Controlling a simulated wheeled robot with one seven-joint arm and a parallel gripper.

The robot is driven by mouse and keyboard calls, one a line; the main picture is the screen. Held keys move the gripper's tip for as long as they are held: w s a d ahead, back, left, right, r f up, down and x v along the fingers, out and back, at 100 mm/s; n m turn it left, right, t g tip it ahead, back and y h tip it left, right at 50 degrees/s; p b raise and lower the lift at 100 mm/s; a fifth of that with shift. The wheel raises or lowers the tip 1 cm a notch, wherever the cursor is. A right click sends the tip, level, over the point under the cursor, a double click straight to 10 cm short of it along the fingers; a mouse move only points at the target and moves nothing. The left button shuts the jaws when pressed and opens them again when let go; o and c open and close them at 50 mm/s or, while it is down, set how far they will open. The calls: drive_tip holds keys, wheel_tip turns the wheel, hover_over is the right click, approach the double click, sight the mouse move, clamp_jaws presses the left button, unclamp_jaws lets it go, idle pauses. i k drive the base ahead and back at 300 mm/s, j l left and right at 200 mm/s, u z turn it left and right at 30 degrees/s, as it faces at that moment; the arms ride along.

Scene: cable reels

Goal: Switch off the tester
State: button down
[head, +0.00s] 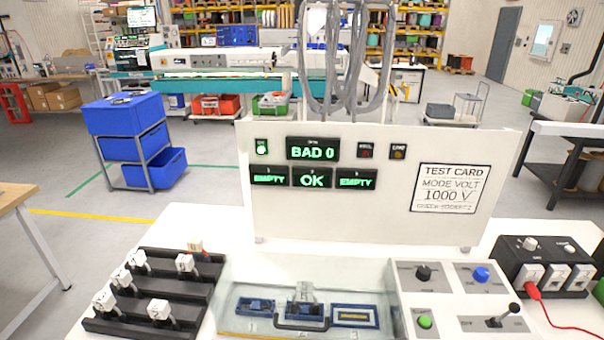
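The tester's white upright panel (375,215) stands on a white bench. Its lit displays read "BAD 0" (313,149), "OK" (312,178) and "EMPTY" on both sides. A small green lamp (262,147) is lit; two lamps at right look dark red and amber. My gripper is not in view.
A clear-covered test box (248,275) with blue fixtures and a dark handle stands left of the controls. A black rack (150,290) holds several white plugs. At right, a black socket box (545,262) has a red lead (545,308). Grey cables (345,60) hang above the panel.

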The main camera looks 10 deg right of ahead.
sight(515, 308)
drive_tip(key=z, duration=1.85)
drive_tip(key=i+l+u, duration=0.2)
drive_tip(key=u, duration=0.3)
drive_tip(key=i+l+u, duration=0.1)
drive_tip(key=l+u, duration=0.7)
drive_tip(key=u, duration=0.15)
drive_tip(key=l+u, duration=0.8)
drive_tip(key=u, duration=0.2)
